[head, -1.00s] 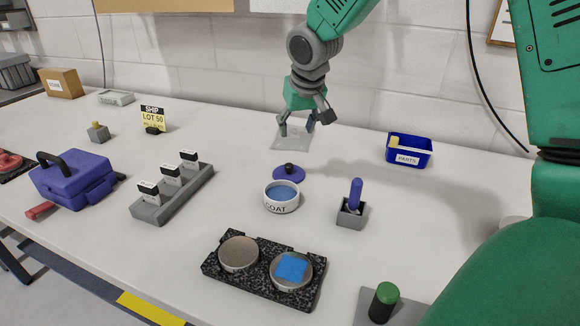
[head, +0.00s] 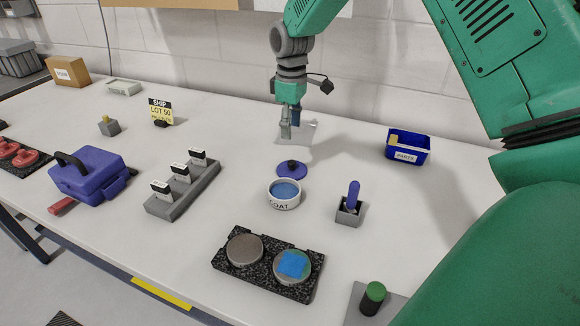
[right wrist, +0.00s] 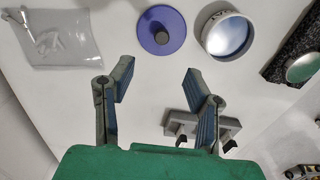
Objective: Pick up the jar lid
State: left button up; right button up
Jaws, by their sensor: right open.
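The jar lid (head: 291,170) is a flat blue disc with a dark knob, lying on the white table just behind the white jar marked COAT (head: 284,195). The jar is open and shows blue inside. In the right wrist view the lid (right wrist: 161,30) lies beyond the fingertips, with the jar (right wrist: 228,36) to its right. My right gripper (head: 288,132) is above the table, behind the lid and apart from it. Its fingers (right wrist: 158,82) are spread and empty in the right wrist view. My left gripper is not in view.
A clear bag (right wrist: 62,38) lies beside the lid. A black fixture (head: 268,263) with two round discs is in front of the jar. A grey holder with a blue handle (head: 352,194) stands right, a grey rack (head: 183,188) left, and a blue parts bin (head: 408,146) back right.

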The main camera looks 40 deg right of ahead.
send_over(291, 161)
jog(key=d, duration=0.1)
notch_tip(291, 161, down, 6)
jog(key=shift+r, duration=0.15)
jog(key=shift+f, duration=0.3)
jog(key=shift+a+f, duration=0.35)
jog(key=shift+f, duration=0.1)
jog(key=f, duration=0.3)
jog(key=shift+s+a+f, duration=0.15)
jog(key=shift+a+f, duration=0.05)
jog(key=shift+a, duration=0.2)
jog(key=shift+f, duration=0.35)
jog(key=shift+d+f, duration=0.2)
jog(key=shift+d, duration=0.25)
grip_shut()
jog(key=shift+a, duration=0.2)
